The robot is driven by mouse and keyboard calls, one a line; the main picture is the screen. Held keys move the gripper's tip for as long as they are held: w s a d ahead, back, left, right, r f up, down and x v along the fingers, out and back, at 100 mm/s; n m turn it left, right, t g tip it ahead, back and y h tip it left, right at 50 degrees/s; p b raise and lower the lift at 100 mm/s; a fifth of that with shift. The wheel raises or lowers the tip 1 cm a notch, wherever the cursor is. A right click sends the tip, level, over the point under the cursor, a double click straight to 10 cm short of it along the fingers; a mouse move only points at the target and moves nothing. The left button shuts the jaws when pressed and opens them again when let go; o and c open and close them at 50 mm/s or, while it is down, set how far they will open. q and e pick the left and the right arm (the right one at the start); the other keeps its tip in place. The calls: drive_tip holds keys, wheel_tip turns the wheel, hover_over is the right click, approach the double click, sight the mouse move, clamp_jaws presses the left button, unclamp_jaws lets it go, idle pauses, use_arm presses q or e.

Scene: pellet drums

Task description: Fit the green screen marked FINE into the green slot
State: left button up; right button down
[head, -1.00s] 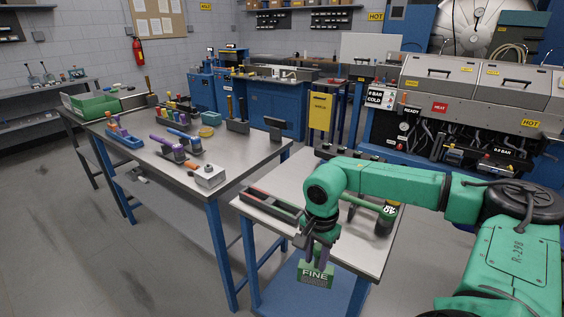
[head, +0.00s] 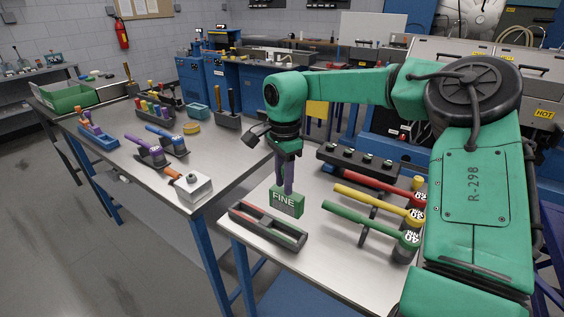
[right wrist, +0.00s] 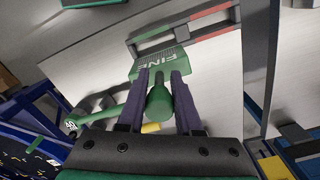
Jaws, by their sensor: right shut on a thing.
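The green screen marked FINE (head: 286,205) is a small green block with white lettering. My right gripper (head: 285,186) is shut on it from above and holds it upright just behind the slotted holder. In the right wrist view the screen (right wrist: 161,64) sits at the tips of the dark fingers, its lettering upside down. The long dark holder (head: 268,227) lies on the near left of the light table, with red edging on its left part and green on its right. I cannot tell whether the screen's lower edge touches the table. My left gripper is not in view.
Red (head: 385,183), yellow (head: 375,202) and green (head: 368,224) handled tools lie right of the screen. A black rack (head: 355,164) stands behind them. A second table (head: 150,185) at the left carries several tools. The table front, right of the holder, is clear.

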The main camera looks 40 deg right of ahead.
sight(282, 201)
drive_tip(key=shift+w+d, duration=0.25)
drive_tip(key=shift+w, duration=0.05)
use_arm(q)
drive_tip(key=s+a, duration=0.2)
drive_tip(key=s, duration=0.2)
use_arm(e)
drive_tip(key=s+a+f+b, duration=0.1)
drive_tip(key=a+f+b, duration=0.1)
drive_tip(key=f+b, duration=0.1)
drive_tip(key=shift+s+a+f, duration=0.1)
drive_tip(key=shift+s+a, duration=0.1)
drive_tip(key=shift+s, duration=0.2)
drive_tip(key=shift+s+f+b, duration=0.1)
drive_tip(key=shift+f+b, duration=0.25)
drive_tip(key=shift+f, duration=0.4)
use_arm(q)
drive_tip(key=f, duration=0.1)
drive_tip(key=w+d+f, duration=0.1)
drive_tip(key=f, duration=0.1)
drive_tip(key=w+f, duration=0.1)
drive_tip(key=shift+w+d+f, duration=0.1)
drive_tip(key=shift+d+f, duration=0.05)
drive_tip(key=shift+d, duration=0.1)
use_arm(e)
drive_tip(key=shift+d, duration=0.1)
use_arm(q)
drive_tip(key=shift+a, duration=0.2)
